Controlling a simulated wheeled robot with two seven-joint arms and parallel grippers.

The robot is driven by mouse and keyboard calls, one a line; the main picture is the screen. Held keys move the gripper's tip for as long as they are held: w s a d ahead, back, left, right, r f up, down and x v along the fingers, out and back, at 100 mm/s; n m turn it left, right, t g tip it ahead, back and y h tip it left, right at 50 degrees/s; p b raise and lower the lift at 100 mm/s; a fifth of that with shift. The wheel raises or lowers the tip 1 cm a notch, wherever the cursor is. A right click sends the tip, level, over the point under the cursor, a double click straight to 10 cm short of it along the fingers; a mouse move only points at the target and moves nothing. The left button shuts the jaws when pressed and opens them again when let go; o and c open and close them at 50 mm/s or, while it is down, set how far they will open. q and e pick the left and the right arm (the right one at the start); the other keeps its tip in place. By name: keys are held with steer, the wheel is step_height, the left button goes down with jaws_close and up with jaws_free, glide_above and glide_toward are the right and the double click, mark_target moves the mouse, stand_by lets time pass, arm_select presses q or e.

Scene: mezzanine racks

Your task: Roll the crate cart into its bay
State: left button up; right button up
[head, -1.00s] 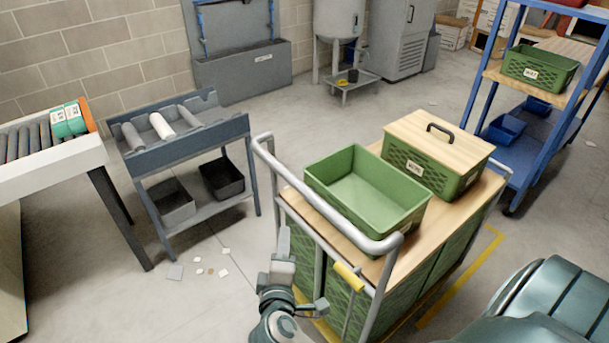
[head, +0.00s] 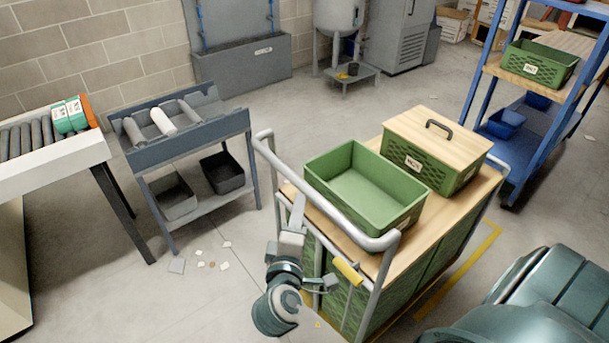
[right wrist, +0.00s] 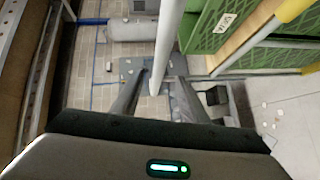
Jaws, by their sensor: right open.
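The crate cart (head: 440,233) stands in the middle of the head view, with a grey tubular handle (head: 325,211) along its near left side. A yellow grip (head: 347,271) sits below the handle. On its wooden top are an open, empty green crate (head: 365,185) and a lidded green crate (head: 430,160); more green crates show below. My right gripper (head: 298,208) is open at the handle. In the right wrist view, the grey bar (right wrist: 167,45) runs between its fingers (right wrist: 155,98); contact cannot be told. My left gripper is out of view.
Yellow floor lines (head: 462,268) run along the cart's right side. A blue rack (head: 540,130) stands at the right and a grey roller stand (head: 190,150) at the left. Small scraps (head: 205,258) lie on the floor. Open floor lies behind the cart.

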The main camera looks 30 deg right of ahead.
steer(key=p+x, duration=0.4)
steer(key=x, duration=1.1)
jaws_close()
